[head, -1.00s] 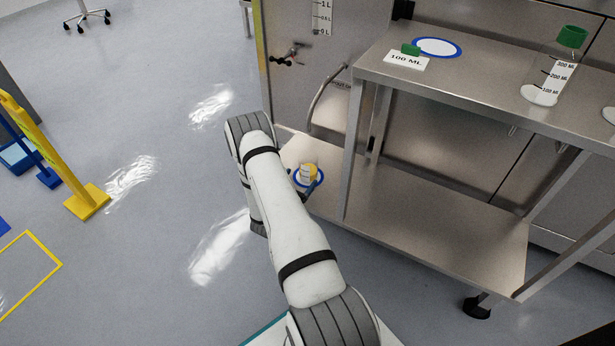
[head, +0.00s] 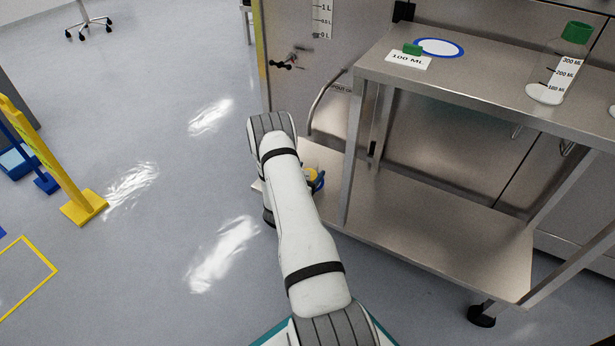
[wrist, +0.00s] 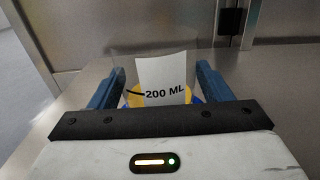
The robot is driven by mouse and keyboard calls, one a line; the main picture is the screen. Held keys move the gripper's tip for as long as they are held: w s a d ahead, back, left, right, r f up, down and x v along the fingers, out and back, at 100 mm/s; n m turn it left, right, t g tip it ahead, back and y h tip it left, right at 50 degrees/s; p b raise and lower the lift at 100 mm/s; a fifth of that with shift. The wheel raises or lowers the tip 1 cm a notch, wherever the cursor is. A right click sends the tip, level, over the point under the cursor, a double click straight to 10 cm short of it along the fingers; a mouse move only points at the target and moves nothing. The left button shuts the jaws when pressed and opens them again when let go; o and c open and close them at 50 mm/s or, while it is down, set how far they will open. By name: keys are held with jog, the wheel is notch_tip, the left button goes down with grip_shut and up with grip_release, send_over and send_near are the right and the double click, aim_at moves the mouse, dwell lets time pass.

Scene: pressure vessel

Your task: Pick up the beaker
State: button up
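The beaker (head: 311,174) stands on the lower shelf of the steel cart, with yellow contents; my arm hides much of it in the head view. In the wrist view the clear beaker (wrist: 160,80) has a white label reading 200 ML and sits between the two blue fingers. My gripper (wrist: 160,68) is open, with one finger on each side of the beaker. I cannot tell whether either finger touches the glass. A blue ring marking shows low around the beaker, mostly hidden.
The cart's upper shelf (head: 470,95) overhangs to the right and holds a green-capped bottle (head: 556,75), a 100 ML card (head: 408,61) and a blue-rimmed white disc (head: 438,48). A cart leg (head: 356,150) stands right of the beaker. The lower shelf (head: 430,215) is clear further right.

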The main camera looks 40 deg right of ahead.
jog(key=c, duration=0.7)
